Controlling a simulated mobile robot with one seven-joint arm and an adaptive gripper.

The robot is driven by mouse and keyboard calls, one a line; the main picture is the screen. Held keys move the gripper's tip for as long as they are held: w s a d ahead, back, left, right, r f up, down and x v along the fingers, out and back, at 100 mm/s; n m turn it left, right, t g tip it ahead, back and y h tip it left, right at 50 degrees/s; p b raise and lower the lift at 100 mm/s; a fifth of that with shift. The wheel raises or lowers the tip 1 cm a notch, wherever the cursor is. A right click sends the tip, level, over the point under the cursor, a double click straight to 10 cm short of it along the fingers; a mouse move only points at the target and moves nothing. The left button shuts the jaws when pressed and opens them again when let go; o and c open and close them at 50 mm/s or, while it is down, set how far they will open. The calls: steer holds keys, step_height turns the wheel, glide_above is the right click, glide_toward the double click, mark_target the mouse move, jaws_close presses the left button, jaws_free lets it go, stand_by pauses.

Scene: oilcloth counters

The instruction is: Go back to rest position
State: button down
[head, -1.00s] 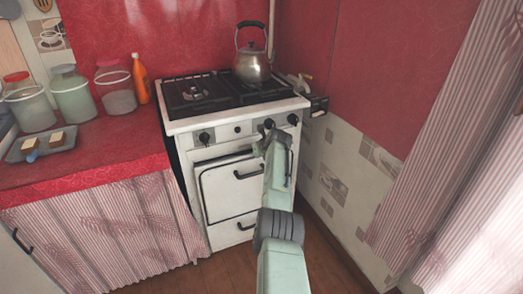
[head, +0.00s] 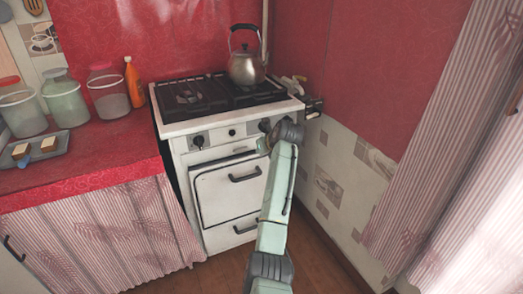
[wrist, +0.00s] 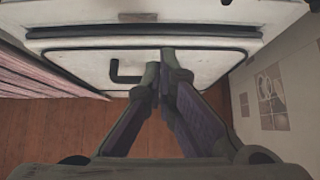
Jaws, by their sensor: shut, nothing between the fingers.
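My gripper (wrist: 160,68) shows in the wrist view with its two fingers converging to closed tips, nothing between them. The tips overlap the view of the white oven door beside its dark handle (wrist: 126,76); I cannot tell whether they touch it. In the head view my arm reaches up from the bottom to the front of the stove, and the gripper itself is hidden behind my wrist. The white stove (head: 226,150) has its oven door (head: 230,187) shut.
A metal kettle (head: 245,68) stands on the back right of the hob. Jars (head: 108,92), an orange bottle (head: 134,84) and a grey tray (head: 60,145) are on the red counter (head: 110,150) at left. A tiled wall (head: 330,180) and striped curtain (head: 430,150) close off the right. Wooden floor shows below.

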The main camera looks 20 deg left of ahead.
steer(key=shift+s+d+r, duration=0.15)
steer(key=shift+r, duration=0.05)
